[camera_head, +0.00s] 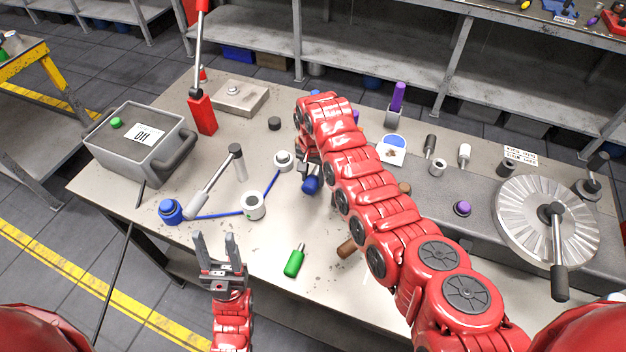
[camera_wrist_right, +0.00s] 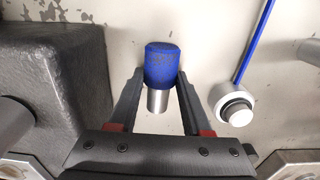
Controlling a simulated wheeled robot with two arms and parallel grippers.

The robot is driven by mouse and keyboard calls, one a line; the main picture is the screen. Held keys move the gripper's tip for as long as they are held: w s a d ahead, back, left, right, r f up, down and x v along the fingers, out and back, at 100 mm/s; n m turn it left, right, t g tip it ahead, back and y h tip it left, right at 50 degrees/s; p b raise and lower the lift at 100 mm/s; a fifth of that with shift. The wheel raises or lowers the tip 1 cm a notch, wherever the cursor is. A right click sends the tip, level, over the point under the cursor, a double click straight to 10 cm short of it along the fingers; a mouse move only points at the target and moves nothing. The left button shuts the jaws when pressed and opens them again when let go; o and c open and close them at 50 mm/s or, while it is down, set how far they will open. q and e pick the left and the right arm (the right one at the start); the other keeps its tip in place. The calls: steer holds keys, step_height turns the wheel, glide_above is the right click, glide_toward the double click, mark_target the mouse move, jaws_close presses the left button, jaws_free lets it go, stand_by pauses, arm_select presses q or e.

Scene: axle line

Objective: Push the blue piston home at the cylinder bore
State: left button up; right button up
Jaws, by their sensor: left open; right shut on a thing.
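The blue piston (camera_head: 311,185) is a short blue cylinder near the middle of the table. In the right wrist view the blue piston (camera_wrist_right: 161,65) has a bare metal stem pointing toward my palm. My right gripper (camera_head: 307,170) is shut on it; in the right wrist view its fingers (camera_wrist_right: 160,78) lie on either side of the piston. My arm covers much of this area in the head view. My left gripper (camera_head: 216,238) is open and empty over the table's front left edge. I cannot tell which part is the cylinder bore.
A grey machine bed (camera_head: 476,218) lies right, with a ridged disc (camera_head: 547,222). White rings (camera_head: 251,205) joined by blue rods lie left of the piston. A green-handled tool (camera_head: 294,261) lies in front. A grey box (camera_head: 138,147) stands at left.

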jaws_close()
